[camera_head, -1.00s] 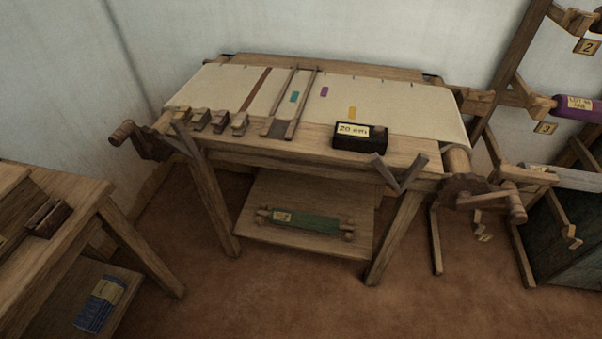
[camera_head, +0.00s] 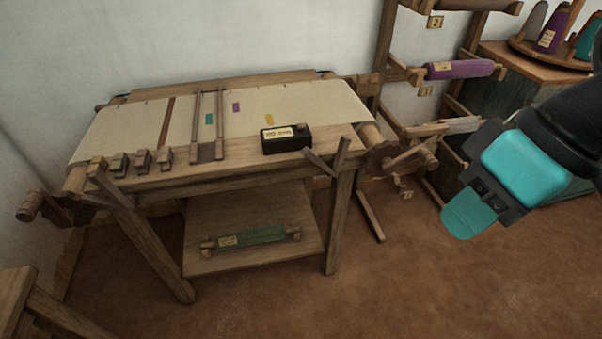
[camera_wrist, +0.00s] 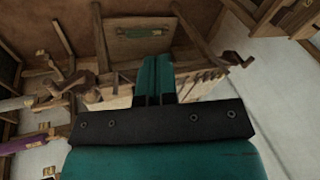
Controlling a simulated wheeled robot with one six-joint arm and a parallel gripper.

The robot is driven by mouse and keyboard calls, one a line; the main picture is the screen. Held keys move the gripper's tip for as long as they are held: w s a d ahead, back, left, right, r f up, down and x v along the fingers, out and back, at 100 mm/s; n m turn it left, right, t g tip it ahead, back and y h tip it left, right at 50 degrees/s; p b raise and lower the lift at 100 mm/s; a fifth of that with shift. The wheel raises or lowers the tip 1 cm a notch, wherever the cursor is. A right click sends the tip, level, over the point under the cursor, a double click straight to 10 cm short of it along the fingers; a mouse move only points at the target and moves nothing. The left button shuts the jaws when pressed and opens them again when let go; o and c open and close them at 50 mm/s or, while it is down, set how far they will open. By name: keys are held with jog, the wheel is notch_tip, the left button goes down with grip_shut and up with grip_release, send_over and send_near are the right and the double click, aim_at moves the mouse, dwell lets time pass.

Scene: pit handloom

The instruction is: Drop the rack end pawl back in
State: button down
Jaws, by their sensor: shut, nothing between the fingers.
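The loom (camera_head: 225,177) stands left of centre in the head view. At its right end, the end near the rack, is a dark toothed wheel (camera_head: 383,163) beside the cloth roller, with a wooden crank handle (camera_head: 425,158). I cannot make out the pawl at this wheel; it is too small or hidden. My gripper (camera_head: 468,214) is shut and empty, to the right of and apart from the crank, pointing down and left. In the wrist view, my shut fingers (camera_wrist: 155,80) reach toward the loom, which shows upside down.
The wooden rack (camera_head: 384,50) with a purple roll (camera_head: 460,70) stands behind right. A black box (camera_head: 286,139) with a label sits on the loom's front beam. A green roll (camera_head: 252,237) lies on the lower shelf. The floor (camera_head: 400,285) in front is clear.

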jog(key=w+a+f+n+t+h+b, duration=0.1)
jog(key=w+a+f+n+t+b, duration=0.25)
jog(key=w+f+b, duration=0.75)
jog(key=w+a+f+n+t+h+b, duration=0.1)
jog(key=w+a+f+n+t+b, duration=0.2)
jog(key=w+f+t+b, duration=0.75)
jog(key=w+a+f+n+g+h+b, duration=0.1)
jog(key=w+a+f+n+b, duration=0.15)
jog(key=w+b, duration=0.9)
jog(key=s+a+f+n+t+h+b, duration=0.5)
jog(key=a+f+b, duration=0.6)
jog(key=b, duration=2)
jog(key=s+a+n+t, duration=0.1)
jog(key=s+n+t, duration=0.1)
jog(key=s+t, duration=0.1)
jog(key=shift+s+t+b, duration=0.3)
jog(key=shift+s+t, duration=0.1)
jog(key=shift+s, duration=0.05)
jog(key=shift+r, duration=0.15)
